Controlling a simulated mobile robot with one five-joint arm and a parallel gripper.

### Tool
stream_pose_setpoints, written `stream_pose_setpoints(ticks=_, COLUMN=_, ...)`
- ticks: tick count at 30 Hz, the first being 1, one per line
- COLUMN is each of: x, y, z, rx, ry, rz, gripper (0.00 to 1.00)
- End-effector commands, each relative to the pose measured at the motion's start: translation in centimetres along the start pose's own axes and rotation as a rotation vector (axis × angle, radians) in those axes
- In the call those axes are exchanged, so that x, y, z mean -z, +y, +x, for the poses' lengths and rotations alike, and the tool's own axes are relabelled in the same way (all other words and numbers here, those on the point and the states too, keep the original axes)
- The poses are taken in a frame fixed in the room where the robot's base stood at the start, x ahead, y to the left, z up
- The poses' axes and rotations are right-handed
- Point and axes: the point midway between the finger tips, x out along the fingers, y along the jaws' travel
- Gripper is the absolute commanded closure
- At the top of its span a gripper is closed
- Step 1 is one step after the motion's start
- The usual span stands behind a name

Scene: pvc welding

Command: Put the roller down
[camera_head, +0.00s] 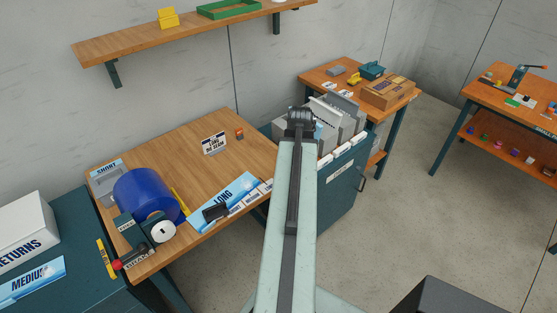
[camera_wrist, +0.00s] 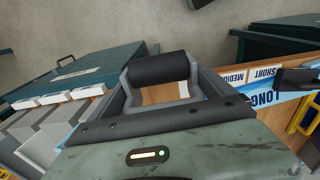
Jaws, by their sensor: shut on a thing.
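The roller (camera_wrist: 158,68), a black cylinder, sits at the front of my gripper (camera_wrist: 160,75) in the wrist view, between two grey side pieces. My gripper is shut on it and holds it in the air. The exact contact is hard to make out. In the head view my gripper (camera_head: 300,122) is a small dark shape at the arm's far end, in front of the grey upright panels; the roller cannot be told apart from it there. The wooden workbench (camera_head: 180,155) is to the left of the arm.
A teal cabinet (camera_head: 338,190) with grey panels (camera_head: 345,112) stands beside the bench. On the bench are a blue cylinder (camera_head: 143,194), a black tool (camera_head: 216,212), a LONG label mat (camera_head: 238,190) and a small sign (camera_head: 214,143). The bench's back middle is mostly clear.

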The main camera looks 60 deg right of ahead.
Motion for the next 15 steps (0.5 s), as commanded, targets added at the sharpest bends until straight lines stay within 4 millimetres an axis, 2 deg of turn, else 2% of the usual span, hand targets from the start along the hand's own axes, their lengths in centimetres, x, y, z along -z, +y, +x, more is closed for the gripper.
stream_pose_setpoints(ticks=1, x=1.8, y=0.8, z=0.4, rx=0.000, ry=0.001, rz=-0.005, gripper=0.77)
stream_pose_setpoints(ticks=9, x=9.8, y=3.4, z=1.5, rx=0.000, ry=0.001, rz=-0.004, gripper=0.77)
stream_pose_setpoints(ticks=12, x=11.7, y=4.0, z=1.8, rx=0.000, ry=0.001, rz=-0.001, gripper=0.77)
stream_pose_setpoints(ticks=15, x=12.7, y=4.2, z=1.9, rx=0.000, ry=0.001, rz=-0.002, gripper=0.77)
